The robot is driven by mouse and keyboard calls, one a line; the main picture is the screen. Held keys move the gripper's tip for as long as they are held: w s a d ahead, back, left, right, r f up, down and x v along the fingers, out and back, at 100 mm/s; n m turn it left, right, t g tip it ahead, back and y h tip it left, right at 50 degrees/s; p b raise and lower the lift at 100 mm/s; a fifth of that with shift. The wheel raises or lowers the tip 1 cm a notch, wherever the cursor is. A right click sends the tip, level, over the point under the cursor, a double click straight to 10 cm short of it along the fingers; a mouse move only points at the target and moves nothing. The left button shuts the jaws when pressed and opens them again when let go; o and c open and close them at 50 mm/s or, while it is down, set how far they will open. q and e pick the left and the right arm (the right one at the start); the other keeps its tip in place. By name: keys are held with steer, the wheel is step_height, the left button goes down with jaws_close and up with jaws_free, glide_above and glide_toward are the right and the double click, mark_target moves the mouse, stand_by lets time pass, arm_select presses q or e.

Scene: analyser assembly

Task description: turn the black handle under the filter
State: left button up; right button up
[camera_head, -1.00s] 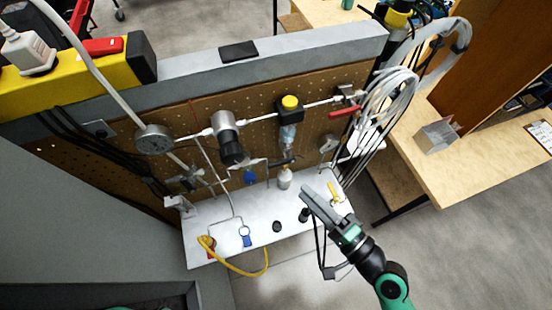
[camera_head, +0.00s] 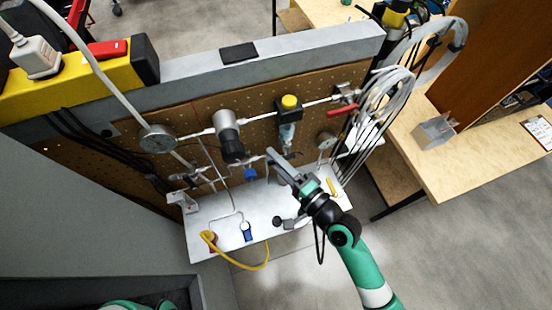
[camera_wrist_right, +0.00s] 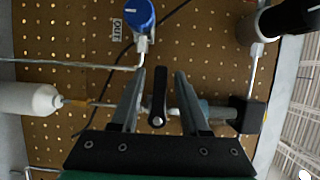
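The filter (camera_head: 287,132) hangs under a black block with a yellow top on the pegboard. In the right wrist view it lies on its side, with its bluish bowl (camera_wrist_right: 218,113) at right. The black handle (camera_wrist_right: 158,98) shows below the bowl, between the two fingers of my right gripper (camera_wrist_right: 158,76). The fingers are apart, one on each side, with visible gaps to the handle. In the head view my right gripper (camera_head: 277,161) is just below the filter and mostly hides the handle. My left gripper is out of view.
A white silencer (camera_wrist_right: 28,98) is beyond the handle. A blue knob (camera_wrist_right: 139,14) and thin pipe are close by. A gauge (camera_head: 156,139), a regulator (camera_head: 228,135) and a red lever (camera_head: 343,109) are on the board. The white shelf (camera_head: 268,203) holds small parts and a yellow hose.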

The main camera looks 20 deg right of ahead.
jaws_close()
steer(key=n+p, duration=0.1)
steer(key=n+g+p, duration=0.1)
steer(key=p, duration=0.1)
steer(key=shift+f+h, duration=0.25)
steer(key=shift+h, duration=0.05)
steer(key=shift+s+d+f+n+g+h+p, duration=0.1)
steer(key=shift+d+f+n+g+h+p, duration=0.75)
steer(key=shift+n, duration=1.05)
steer(key=shift+s+d+f+n+g+h+p, duration=0.15)
steer(key=shift+d+f+n+h+p, duration=0.25)
steer(key=shift+n+h+p, duration=1.2)
steer(key=shift+d+f+n+g+h+p, duration=0.5)
steer(key=shift+d+n+p, duration=0.3)
steer(key=shift+n, duration=1.4)
steer(key=shift+o, duration=0.9)
jaws_free()
